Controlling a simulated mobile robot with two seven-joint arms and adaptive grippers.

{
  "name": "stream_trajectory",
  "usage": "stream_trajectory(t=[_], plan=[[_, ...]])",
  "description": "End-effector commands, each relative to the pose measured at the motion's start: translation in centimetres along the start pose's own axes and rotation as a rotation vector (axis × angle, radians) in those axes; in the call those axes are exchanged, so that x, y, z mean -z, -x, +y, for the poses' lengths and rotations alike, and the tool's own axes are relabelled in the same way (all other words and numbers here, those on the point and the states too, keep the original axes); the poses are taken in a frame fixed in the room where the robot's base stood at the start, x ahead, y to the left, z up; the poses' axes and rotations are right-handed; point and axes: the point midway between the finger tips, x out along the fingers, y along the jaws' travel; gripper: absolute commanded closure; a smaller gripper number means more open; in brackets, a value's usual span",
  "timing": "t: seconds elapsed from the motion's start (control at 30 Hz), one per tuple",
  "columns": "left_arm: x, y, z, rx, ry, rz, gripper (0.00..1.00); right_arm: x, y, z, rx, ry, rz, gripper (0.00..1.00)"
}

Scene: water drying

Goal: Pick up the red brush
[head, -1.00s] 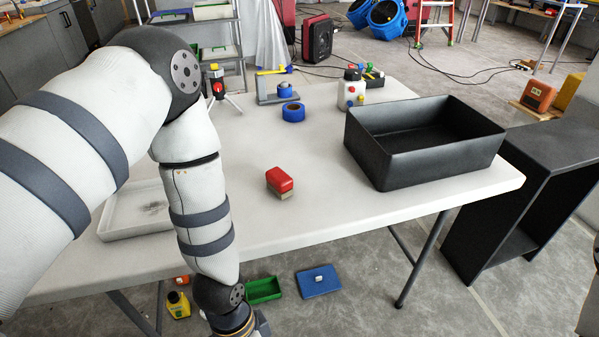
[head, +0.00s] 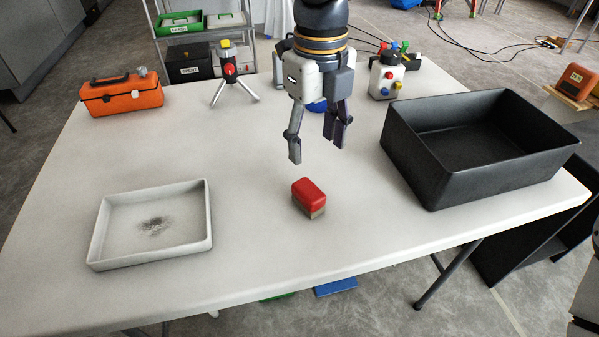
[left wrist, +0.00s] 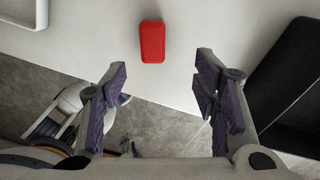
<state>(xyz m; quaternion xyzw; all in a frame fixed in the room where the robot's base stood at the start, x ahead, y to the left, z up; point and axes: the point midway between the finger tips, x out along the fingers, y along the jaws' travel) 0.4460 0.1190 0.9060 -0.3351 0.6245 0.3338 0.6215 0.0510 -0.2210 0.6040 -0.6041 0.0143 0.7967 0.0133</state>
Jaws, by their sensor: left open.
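The red brush (head: 308,192) is a small block with a red top and tan bristles below. It sits on the white table, right of the white tray. My left gripper (head: 317,148) is open and empty, pointing down above and behind the brush in the head view. In the left wrist view the brush (left wrist: 152,41) lies beyond the fingertips, near the top middle. The left gripper (left wrist: 163,72) is apart from it with nothing between its fingers. My right gripper is not in view.
A white tray (head: 207,215) with a dark smudge is at the left of the table (head: 245,257). A large black bin (head: 420,160) stands at the right. An orange toolbox (head: 122,97), a small tripod device (head: 229,70) and a white bottle (head: 386,78) stand at the back. The table around the brush is clear.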

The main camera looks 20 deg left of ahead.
Motion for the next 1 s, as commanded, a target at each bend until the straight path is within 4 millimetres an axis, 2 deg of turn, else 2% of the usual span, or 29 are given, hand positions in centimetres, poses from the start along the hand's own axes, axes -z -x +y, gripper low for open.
stream_trajectory(t=[0.2, 0.47, 0.63, 0.73, 0.9, 0.93, 1.0], plan=[[0.1, -4.5, 0.2, -0.008, -0.001, 0.003, 0.45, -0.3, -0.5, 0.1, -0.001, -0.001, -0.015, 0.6], [0.0, -8.3, 0.5, -0.005, 0.0, 0.001, 0.45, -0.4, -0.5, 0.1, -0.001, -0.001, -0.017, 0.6], [-0.1, -11.4, 1.0, -0.005, 0.0, 0.002, 0.45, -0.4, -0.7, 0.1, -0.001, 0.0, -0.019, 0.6], [-0.2, -12.1, 0.9, -0.002, 0.001, 0.0, 0.45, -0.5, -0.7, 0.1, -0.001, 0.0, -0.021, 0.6], [-0.2, -12.1, 0.9, -0.001, 0.001, 0.0, 0.45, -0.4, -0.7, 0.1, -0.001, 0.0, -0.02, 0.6], [-0.2, -12.1, 0.9, -0.001, 0.001, 0.0, 0.47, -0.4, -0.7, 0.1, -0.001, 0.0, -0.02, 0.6], [-0.2, -12.1, 0.9, -0.001, 0.001, 0.0, 0.63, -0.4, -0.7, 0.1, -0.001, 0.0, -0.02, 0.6]])
